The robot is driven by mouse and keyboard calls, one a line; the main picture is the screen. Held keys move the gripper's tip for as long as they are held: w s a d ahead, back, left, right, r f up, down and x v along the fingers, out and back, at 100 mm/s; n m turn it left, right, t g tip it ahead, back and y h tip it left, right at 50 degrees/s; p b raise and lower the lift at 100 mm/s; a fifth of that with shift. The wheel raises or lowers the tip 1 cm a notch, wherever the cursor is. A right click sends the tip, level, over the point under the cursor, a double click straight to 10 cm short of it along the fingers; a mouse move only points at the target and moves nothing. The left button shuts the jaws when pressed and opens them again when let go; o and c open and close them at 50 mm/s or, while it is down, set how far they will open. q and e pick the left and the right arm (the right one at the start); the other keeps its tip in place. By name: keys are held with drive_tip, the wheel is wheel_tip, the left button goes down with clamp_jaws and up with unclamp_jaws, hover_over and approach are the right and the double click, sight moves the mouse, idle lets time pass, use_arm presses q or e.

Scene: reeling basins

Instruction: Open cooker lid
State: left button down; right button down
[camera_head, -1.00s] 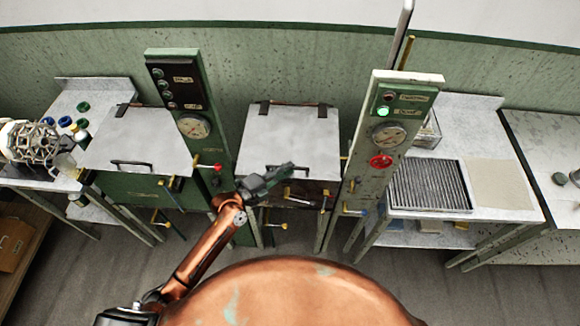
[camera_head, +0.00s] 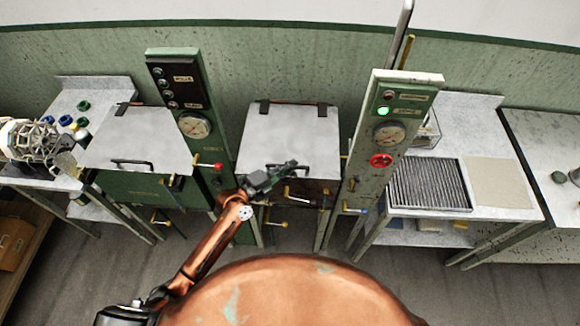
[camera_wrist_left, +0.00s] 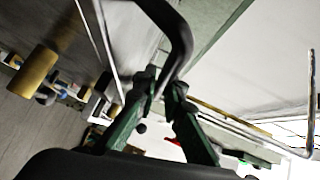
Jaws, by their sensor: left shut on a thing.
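The middle cooker's flat grey lid (camera_head: 290,135) lies between the two gauge columns, with dark hinges at its back edge. It looks near level; I cannot tell if its front edge is lifted. My left gripper (camera_head: 287,168) is at the lid's front edge, shut on the dark curved lid handle (camera_wrist_left: 181,35). In the left wrist view the green fingers (camera_wrist_left: 164,88) close around this bar. From the head, the gripper hides most of the handle. My right gripper is not in view.
A second closed cooker lid (camera_head: 140,140) with a handle is to the left. The dark-topped column (camera_head: 195,127) and the pale column with a red knob (camera_head: 381,161) flank the middle cooker. Valve levers (camera_head: 298,198) stick out below its front. A ribbed tray (camera_head: 430,185) lies on the right table.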

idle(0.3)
use_arm(q)
drive_tip(key=shift+w+r+p, duration=0.1)
drive_tip(key=shift+r+p, duration=0.45)
drive_tip(key=shift+r, duration=0.05)
drive_tip(key=w+r+n+g+p, duration=0.1)
drive_tip(key=w+r+p, duration=0.3)
drive_tip(key=r, duration=0.6)
drive_tip(key=w+r+n+g+y+p, duration=0.1)
drive_tip(key=w+r+p, duration=0.4)
drive_tip(key=r, duration=0.5)
drive_tip(key=shift+w+g+y, duration=0.15)
drive_tip(key=shift+g+y, duration=0.15)
drive_tip(key=shift+g, duration=0.1)
